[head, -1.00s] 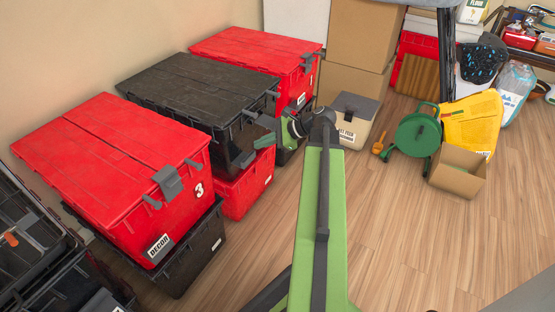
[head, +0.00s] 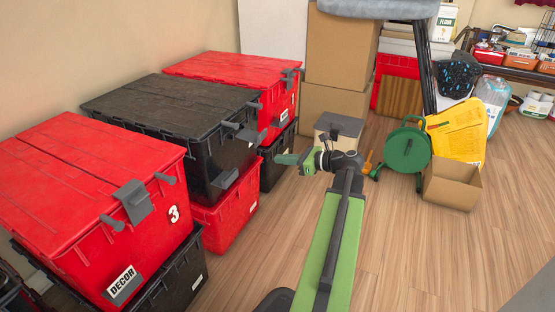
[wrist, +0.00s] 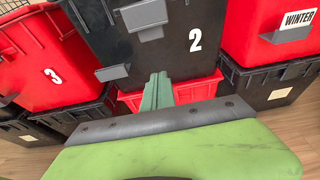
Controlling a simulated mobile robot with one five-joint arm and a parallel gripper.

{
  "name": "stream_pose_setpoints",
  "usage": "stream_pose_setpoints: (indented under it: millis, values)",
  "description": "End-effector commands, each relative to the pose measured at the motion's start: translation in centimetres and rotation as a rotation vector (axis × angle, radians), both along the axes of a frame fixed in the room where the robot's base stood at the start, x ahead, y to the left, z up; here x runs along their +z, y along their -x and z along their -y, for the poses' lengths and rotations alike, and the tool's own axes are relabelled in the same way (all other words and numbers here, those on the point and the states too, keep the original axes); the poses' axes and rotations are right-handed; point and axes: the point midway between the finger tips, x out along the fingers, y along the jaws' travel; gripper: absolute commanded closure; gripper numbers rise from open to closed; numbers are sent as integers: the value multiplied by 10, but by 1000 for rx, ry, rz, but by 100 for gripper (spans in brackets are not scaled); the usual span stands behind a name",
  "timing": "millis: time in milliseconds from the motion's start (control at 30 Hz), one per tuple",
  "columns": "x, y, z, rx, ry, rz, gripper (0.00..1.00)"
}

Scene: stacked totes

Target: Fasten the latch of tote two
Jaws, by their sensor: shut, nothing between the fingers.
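Tote two (head: 212,155) is the black tote with a black lid, stacked on a red tote. Its white number 2 shows in the wrist view on the black front wall (wrist: 225,60). A grey latch (head: 250,132) sits at the front edge of its lid between short grey pegs; it also shows at the top of the wrist view (wrist: 143,14). I cannot tell whether it is fastened. My gripper (head: 283,159) is shut and empty, in front and to the right of the tote, apart from it. Its green fingertips (wrist: 158,82) show below the number and latch.
Red tote three (head: 150,235) stands left on a black tote. Another red tote (head: 275,100) stands beyond tote two. A lidded box (head: 338,130), green reel (head: 405,150) and open carton (head: 452,185) are on the right. Wood floor (head: 400,250) is free in front.

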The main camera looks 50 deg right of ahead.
Motion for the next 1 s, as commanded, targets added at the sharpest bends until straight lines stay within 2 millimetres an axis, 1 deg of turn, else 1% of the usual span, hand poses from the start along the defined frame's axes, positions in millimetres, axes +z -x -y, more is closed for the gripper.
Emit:
stream_pose_setpoints:
  millis: [33, 333, 367, 400, 533, 667, 967, 1000]
  values:
    - [-6, -11, -3, 3, 0, 0, 100]
    - [-22, -71, -17, 1, 1, 0, 100]
    - [-13, -73, -17, -1, 0, 0, 100]
    - [3, -70, -16, -3, 1, 0, 100]
    - [17, -67, -16, -2, 0, 0, 100]
    - [22, -67, -16, -2, 0, 0, 100]
    - [21, -66, -15, -3, 1, -1, 100]
    - [21, -64, -29, -4, 1, -1, 100]
